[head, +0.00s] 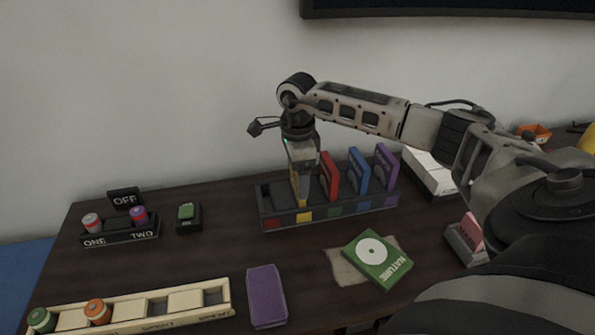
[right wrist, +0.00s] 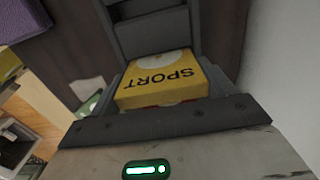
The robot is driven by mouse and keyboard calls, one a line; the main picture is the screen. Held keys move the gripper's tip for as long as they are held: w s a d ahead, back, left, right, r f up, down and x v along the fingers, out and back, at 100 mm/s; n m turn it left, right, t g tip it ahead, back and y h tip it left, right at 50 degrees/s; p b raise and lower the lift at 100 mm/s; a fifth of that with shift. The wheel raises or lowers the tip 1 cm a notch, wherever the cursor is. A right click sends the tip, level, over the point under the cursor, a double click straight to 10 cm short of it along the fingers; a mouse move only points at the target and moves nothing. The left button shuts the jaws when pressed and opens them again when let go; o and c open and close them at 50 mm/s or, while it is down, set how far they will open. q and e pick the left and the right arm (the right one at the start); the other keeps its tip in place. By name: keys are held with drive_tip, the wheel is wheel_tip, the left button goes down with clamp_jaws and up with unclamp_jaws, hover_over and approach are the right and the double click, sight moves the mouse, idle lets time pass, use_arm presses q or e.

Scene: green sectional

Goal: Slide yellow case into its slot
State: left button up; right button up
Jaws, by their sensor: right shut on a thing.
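The yellow case (head: 302,193) is upright in my right gripper (head: 302,172), directly behind the yellow label of the dark slotted rack (head: 287,219). Its lower end is down at the rack; how deep it sits is hard to tell. In the right wrist view, the yellow case (right wrist: 163,82) shows its "SPORT" face between the fingers of my right gripper (right wrist: 165,105), with dark rack dividers beyond it. The gripper hides much of the case in the head view. My left gripper is not in view.
Red (head: 329,176), blue (head: 357,171) and purple (head: 386,166) cases stand in the rack right of the yellow one. The leftmost slot looks empty. A green "NATURE" case (head: 378,262) lies on a mat in front. A purple block (head: 266,296) lies at front left.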

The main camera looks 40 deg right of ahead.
drive_tip(key=o, duration=0.9)
drive_tip(key=shift+f, duration=0.25)
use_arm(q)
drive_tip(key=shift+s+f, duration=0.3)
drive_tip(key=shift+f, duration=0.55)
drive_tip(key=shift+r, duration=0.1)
use_arm(e)
drive_tip(key=shift+r, duration=0.1)
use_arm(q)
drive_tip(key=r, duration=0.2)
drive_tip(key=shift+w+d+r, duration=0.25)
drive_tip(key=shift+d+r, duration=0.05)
use_arm(e)
wheel_tip(320, 180, up, 16)
drive_tip(key=shift+f, duration=0.1)
